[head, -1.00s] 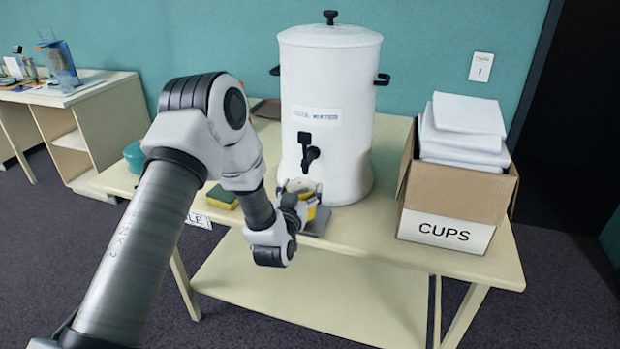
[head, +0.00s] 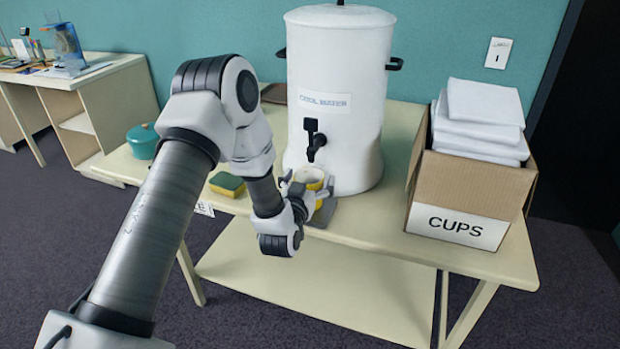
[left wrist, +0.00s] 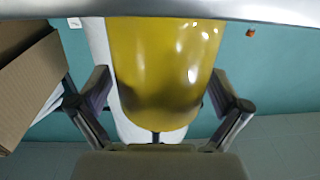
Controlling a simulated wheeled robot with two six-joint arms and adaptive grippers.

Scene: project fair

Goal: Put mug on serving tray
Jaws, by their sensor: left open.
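A flat brown tray (head: 275,93), perhaps the serving tray, lies at the back of the table, partly hidden by my arm and the urn. My right gripper is out of view.
The white urn (head: 338,95) stands close behind the mug. A cardboard box (head: 470,187) marked CUPS is on the right. A green and yellow sponge (head: 227,183) and a teal pot (head: 143,140) are on the left. The table (head: 390,225) is clear between urn and box.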

